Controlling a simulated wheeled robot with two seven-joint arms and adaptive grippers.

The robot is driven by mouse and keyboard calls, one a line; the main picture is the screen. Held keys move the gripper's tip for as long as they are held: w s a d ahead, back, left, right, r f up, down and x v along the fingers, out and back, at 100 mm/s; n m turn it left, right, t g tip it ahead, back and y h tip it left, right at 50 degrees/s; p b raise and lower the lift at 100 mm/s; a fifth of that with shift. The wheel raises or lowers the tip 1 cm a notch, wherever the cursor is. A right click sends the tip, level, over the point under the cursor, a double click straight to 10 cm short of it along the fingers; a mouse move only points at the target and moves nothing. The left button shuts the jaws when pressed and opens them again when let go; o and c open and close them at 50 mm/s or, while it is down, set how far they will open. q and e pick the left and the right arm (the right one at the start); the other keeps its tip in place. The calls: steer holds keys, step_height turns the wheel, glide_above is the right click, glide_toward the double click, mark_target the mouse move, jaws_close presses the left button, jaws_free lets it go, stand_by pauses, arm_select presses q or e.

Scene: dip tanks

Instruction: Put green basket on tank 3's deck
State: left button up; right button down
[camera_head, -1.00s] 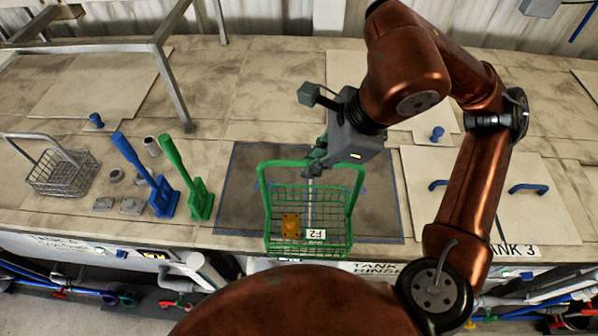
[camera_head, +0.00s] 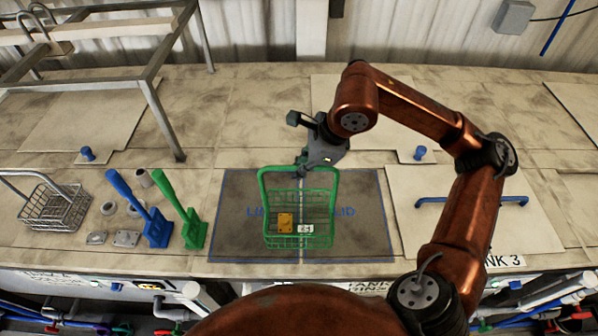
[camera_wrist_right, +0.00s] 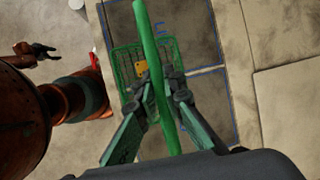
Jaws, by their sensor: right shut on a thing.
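The green wire basket (camera_head: 284,242) is in the head view over the dark lid area, with an orange block (camera_head: 285,222) and a white tag (camera_head: 305,229) inside. My right gripper (camera_head: 303,166) is at the top of its tall handle, shut on it. In the right wrist view the handle (camera_wrist_right: 150,35) runs between the fingers, with the basket (camera_wrist_right: 124,62) below. I cannot tell if the basket's bottom touches the surface. Tank 3's deck (camera_head: 540,225) is at right, with its label (camera_head: 503,262). A small dark shape in the wrist view may be my left gripper (camera_wrist_right: 42,50); its jaws are unclear.
A blue bar handle (camera_head: 470,201) lies on the right-hand lid. Blue (camera_head: 158,233) and green (camera_head: 194,233) long-handled tools stand left of the basket. A grey wire basket (camera_head: 45,215) is far left, and a metal frame (camera_head: 165,120) stands behind.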

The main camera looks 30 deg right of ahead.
arm_select(q)
steer(key=shift+s+r+p, duration=0.5)
steer(key=shift+s+r, duration=0.05)
steer(key=shift+s, duration=0.25)
arm_select(e)
steer(key=f, duration=0.2)
steer(key=w+f, duration=0.1)
steer(key=f, duration=0.1)
steer(key=shift+d+f, duration=0.1)
steer(key=shift+d, duration=0.1)
steer(key=shift+f, duration=0.1)
arm_select(q)
steer(key=shift+w+f, duration=0.15)
arm_select(e)
steer(key=c, duration=2)
jaws_free()
steer(key=shift+c, duration=0.2)
